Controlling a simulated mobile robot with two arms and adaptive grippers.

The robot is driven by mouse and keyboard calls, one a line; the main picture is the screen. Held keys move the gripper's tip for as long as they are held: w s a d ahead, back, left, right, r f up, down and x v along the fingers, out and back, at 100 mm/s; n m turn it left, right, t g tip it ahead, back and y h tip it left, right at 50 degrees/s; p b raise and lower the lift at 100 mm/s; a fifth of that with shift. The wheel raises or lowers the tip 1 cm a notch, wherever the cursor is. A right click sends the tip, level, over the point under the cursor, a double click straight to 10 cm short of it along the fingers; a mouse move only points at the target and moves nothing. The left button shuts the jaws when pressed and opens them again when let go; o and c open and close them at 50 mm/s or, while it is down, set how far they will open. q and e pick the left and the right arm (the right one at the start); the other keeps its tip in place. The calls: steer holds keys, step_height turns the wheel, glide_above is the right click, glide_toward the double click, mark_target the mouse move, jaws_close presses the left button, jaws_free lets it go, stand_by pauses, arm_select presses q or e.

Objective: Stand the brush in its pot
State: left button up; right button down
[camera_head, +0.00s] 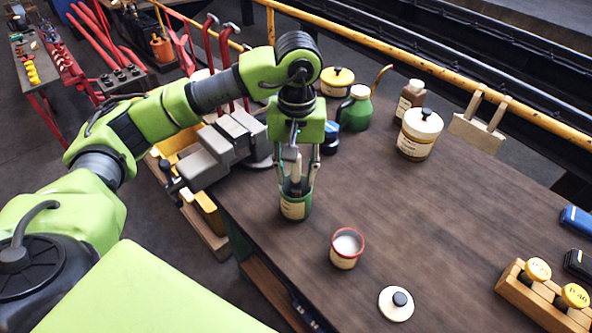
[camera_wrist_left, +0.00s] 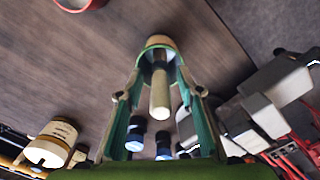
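The pot (camera_head: 293,209) is dark green with a cream label and stands on the workbench near its left edge. The brush (camera_head: 295,172) is upright in it, its pale handle rising between my fingers. My left gripper (camera_head: 297,186) points down over the pot, its fingers spread on either side of the handle, tips near the rim. In the left wrist view, the handle (camera_wrist_left: 160,92) rises from the pot (camera_wrist_left: 160,41), with gaps between it and both fingers (camera_wrist_left: 160,72). The brush's lower end is hidden inside the pot. My right gripper is not in view.
A red-rimmed tin (camera_head: 343,260) and a white lid (camera_head: 395,311) stand in front. A grey vise (camera_head: 217,145) is left of the pot. A green oil can (camera_head: 355,112), bottle (camera_head: 408,100) and white canister (camera_head: 417,143) stand behind. The bench's middle right is clear.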

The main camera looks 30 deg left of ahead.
arm_select(q)
step_height(320, 180, up, 12)
stand_by(0.7)
stand_by(0.9)
